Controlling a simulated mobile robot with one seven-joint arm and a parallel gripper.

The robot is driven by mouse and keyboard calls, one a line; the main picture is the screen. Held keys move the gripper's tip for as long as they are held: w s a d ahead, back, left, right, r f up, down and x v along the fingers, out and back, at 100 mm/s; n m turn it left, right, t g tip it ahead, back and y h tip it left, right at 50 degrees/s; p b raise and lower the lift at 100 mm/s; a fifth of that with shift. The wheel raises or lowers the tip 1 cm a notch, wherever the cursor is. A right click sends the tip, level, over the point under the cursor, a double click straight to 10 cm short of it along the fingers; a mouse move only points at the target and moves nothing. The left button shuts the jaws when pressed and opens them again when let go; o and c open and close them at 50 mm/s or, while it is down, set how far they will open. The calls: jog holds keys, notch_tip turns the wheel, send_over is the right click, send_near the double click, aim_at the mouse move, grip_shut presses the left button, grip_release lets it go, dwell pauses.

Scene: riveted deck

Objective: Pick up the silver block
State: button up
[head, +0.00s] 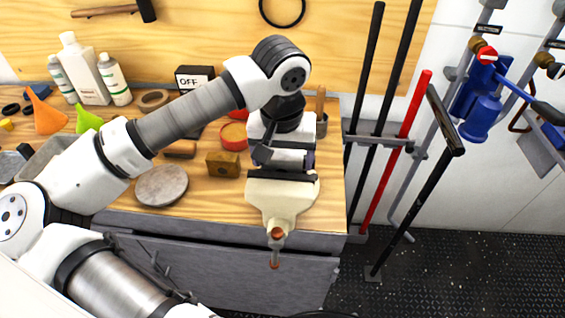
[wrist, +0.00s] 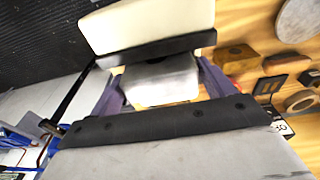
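The silver block (wrist: 160,82) sits between the jaws of a cream vise (head: 282,196) on the wooden bench. In the head view the block (head: 288,159) is mostly hidden by my wrist and the vise. The vise's cream front jaw also shows in the wrist view (wrist: 150,24). My gripper (head: 283,157) is down at the vise, pointing at the block. In the wrist view the purple-grey fingers of my gripper (wrist: 160,85) stand apart, one on each side of the block. They look open, close to its sides; contact is not clear.
A brown block (head: 223,164), a round grey disc (head: 161,186) and a red tin (head: 233,136) lie left of the vise. Bottles (head: 90,75) stand at the back left. Long-handled tools (head: 395,145) lean right of the bench.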

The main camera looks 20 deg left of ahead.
jog(key=c, duration=0.9)
jog(key=shift+c, duration=0.2)
jog(key=shift+r, duration=0.2)
